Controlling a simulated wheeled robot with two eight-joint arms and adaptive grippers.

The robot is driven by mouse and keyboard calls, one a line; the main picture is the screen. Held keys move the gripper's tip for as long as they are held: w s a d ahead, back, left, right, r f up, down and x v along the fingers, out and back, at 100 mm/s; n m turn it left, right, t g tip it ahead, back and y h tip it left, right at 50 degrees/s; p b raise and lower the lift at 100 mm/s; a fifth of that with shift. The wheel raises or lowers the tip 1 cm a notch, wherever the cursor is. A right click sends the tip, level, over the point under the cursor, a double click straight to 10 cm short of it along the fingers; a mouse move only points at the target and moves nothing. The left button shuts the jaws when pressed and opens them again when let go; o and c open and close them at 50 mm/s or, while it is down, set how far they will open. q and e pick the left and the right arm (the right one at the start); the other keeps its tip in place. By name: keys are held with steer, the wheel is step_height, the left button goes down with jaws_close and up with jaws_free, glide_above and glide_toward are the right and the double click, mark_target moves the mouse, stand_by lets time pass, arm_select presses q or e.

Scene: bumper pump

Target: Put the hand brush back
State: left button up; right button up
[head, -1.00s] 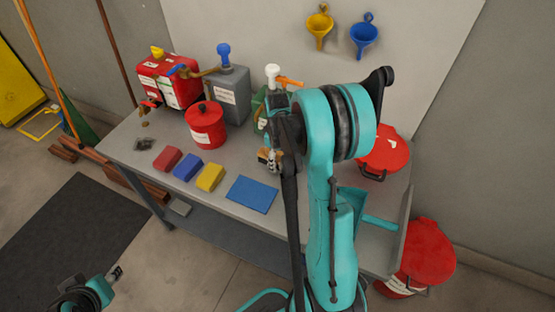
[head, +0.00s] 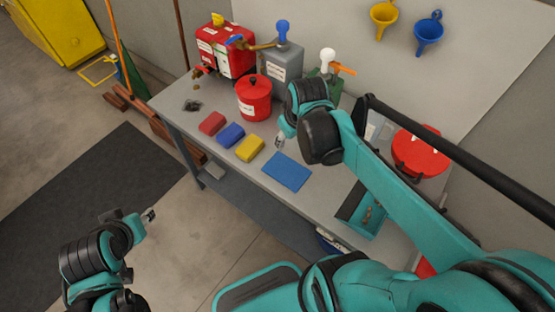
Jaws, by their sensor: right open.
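I cannot pick out the hand brush for sure in the head view. A teal open tray or dustpan (head: 352,213) sits at the front right of the bench, with a small brownish item (head: 367,213) in it that is too small to name. My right gripper (head: 279,143) is open over the bench, just behind the blue mat (head: 287,172), and nothing shows in its jaws. My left gripper (head: 149,214) is over the floor, left of the bench and apart from everything; its jaws are too small to read.
On the grey bench stand a red can (head: 226,47), a grey can (head: 281,62), a lidded red pot (head: 254,98) and red, blue and yellow blocks (head: 230,134). A round red container (head: 420,151) is at the right. My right arm hides part of the bench's right side.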

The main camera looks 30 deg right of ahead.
steer(key=s+a+m+t, duration=0.2)
steer(key=s+a+t, duration=0.1)
steer(key=s+a, duration=0.3)
steer(key=shift+s+a+r+y, duration=0.25)
steer(key=shift+a+r+y, duration=0.15)
steer(key=shift+a, duration=0.4)
